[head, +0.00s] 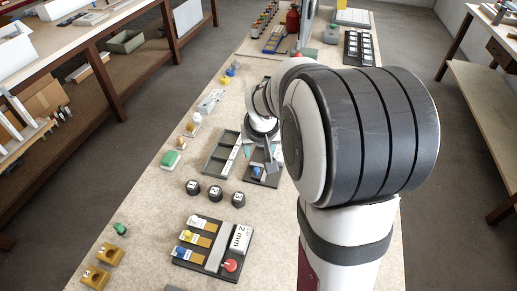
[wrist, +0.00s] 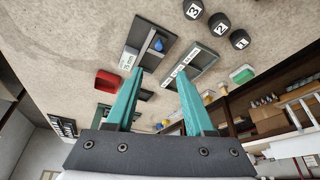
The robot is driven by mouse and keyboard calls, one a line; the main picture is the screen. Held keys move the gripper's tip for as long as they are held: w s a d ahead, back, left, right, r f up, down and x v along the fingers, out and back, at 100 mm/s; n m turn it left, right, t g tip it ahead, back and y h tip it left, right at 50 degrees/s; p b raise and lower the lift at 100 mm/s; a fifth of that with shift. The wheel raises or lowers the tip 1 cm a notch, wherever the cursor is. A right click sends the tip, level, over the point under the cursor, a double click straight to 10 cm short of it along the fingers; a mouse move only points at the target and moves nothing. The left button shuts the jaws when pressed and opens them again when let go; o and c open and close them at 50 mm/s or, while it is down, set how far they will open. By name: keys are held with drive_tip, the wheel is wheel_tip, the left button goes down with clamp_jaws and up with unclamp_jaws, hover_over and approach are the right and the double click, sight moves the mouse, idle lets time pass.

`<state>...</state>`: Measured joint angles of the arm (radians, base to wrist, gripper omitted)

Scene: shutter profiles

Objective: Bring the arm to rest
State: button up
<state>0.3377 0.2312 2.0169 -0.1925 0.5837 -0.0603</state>
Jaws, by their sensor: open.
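My gripper (head: 268,153) is over the bench beyond the middle, partly hidden by my own arm in the head view. In the wrist view my gripper (wrist: 160,72) shows two teal fingers spread apart with nothing between them.
Three black numbered cylinders (head: 215,193) stand nearer on the bench (head: 150,215). A dark board (head: 205,262) with a red knob and yellow blocks (head: 95,277) lie at the front. A red bin (wrist: 107,81) shows in the wrist view. Small parts line the bench's left side.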

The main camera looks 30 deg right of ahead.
drive_tip(key=s+a+r+g+y, duration=0.1)
drive_tip(key=s+a, duration=0.5)
drive_tip(key=s, duration=0.3)
drive_tip(key=s+a+r+g+y, duration=0.1)
drive_tip(key=s+a, duration=0.5)
drive_tip(key=s, duration=0.2)
drive_tip(key=s+a+r+m+g+y, duration=0.1)
drive_tip(key=s+a+g, duration=0.1)
drive_tip(key=s+a, duration=0.4)
drive_tip(key=s, duration=0.3)
drive_tip(key=shift+s+r, duration=0.15)
drive_tip(key=shift+s, duration=0.2)
